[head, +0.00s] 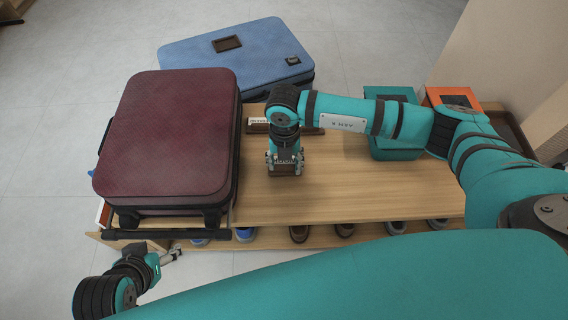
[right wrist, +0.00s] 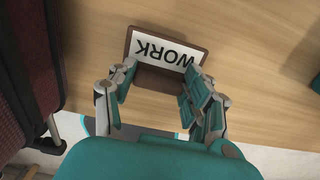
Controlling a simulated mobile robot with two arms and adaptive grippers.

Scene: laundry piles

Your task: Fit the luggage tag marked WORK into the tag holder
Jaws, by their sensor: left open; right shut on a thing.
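The luggage tag marked WORK (right wrist: 160,55) is a white card with black letters on a brown backing; its letters are upside down in the right wrist view. My right gripper (right wrist: 158,88) is shut on its brown part. In the head view the right gripper (head: 285,162) points down over the wooden bench, with the tag's brown edge (head: 285,172) below the fingers. A brown rectangular frame (head: 227,43), which looks like the tag holder, lies on the blue suitcase at the back. My left gripper (head: 168,257) is open and empty, low beside the bench's front left.
A maroon suitcase (head: 170,135) stands on the bench's left. A brown strip with a white label (head: 259,125) lies partly behind my right arm. A teal box (head: 392,145) and an orange box (head: 455,97) stand at right. The bench top (head: 350,185) is clear in front. Several shoes sit below.

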